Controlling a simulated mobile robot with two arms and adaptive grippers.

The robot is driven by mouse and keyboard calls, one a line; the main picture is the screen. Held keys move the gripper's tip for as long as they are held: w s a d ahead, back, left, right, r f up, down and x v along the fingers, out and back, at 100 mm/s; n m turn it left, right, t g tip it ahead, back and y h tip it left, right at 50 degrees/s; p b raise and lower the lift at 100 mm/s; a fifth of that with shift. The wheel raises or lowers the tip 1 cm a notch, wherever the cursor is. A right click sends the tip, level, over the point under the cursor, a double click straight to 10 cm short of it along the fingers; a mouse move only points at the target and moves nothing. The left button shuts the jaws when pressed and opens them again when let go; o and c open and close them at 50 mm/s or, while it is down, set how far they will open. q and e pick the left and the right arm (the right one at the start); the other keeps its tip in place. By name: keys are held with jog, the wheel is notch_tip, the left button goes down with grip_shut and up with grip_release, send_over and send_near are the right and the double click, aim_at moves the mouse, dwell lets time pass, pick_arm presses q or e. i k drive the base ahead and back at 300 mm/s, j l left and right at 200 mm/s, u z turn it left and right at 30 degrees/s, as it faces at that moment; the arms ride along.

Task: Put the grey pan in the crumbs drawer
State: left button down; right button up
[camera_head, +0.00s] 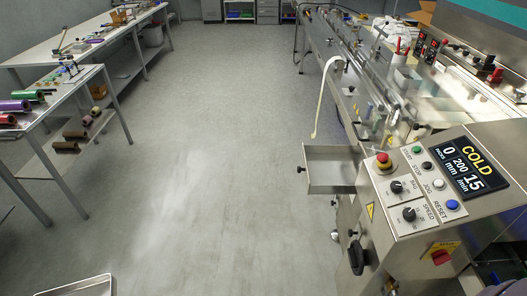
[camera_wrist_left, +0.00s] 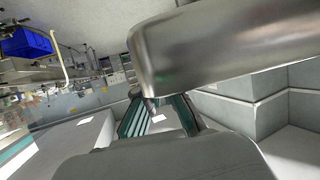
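The grey pan (camera_head: 78,289) shows at the bottom left edge of the head view, only its far rim and a strip of its inside. In the left wrist view a large smooth metal body, which looks like the pan (camera_wrist_left: 230,50), fills the upper right. My left gripper (camera_wrist_left: 153,104) has its fingers at the pan's lower edge and appears shut on it; the contact is partly hidden. The crumbs drawer (camera_head: 331,178) stands pulled out from the left side of the flow wrapper and looks empty. My right gripper is in neither view.
The control panel (camera_head: 428,185) sits right of the drawer, with a black handle (camera_head: 356,256) below. A long conveyor runs back from there. Tables with rolls and tools (camera_head: 60,85) line the left. The floor (camera_head: 190,150) between is clear. A blue bin (camera_wrist_left: 28,43) shows in the wrist view.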

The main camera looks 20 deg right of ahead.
aim_at(337, 172)
jog(key=i+j, duration=0.1)
jog(key=i, duration=0.35)
jog(key=i+j, duration=0.1)
jog(key=i, duration=0.4)
jog(key=i+j+z, duration=0.1)
jog(key=i, duration=0.35)
jog(key=i+z, duration=0.25)
jog(key=z, duration=0.15)
jog(key=i+z, duration=0.25)
jog(key=z, duration=0.15)
jog(key=i+j+z, duration=0.2)
jog(key=z, duration=0.2)
jog(key=i+j+z, duration=0.2)
jog(key=z, duration=0.2)
jog(key=i+j+z, duration=0.15)
jog(key=j+z, duration=0.25)
jog(key=i+j+z, duration=0.25)
jog(key=z, duration=0.15)
jog(key=i+j+z, duration=0.2)
jog(key=z, duration=0.2)
jog(key=i+j+z, duration=0.15)
jog(key=j+z, duration=0.65)
jog(key=i+j, duration=0.05)
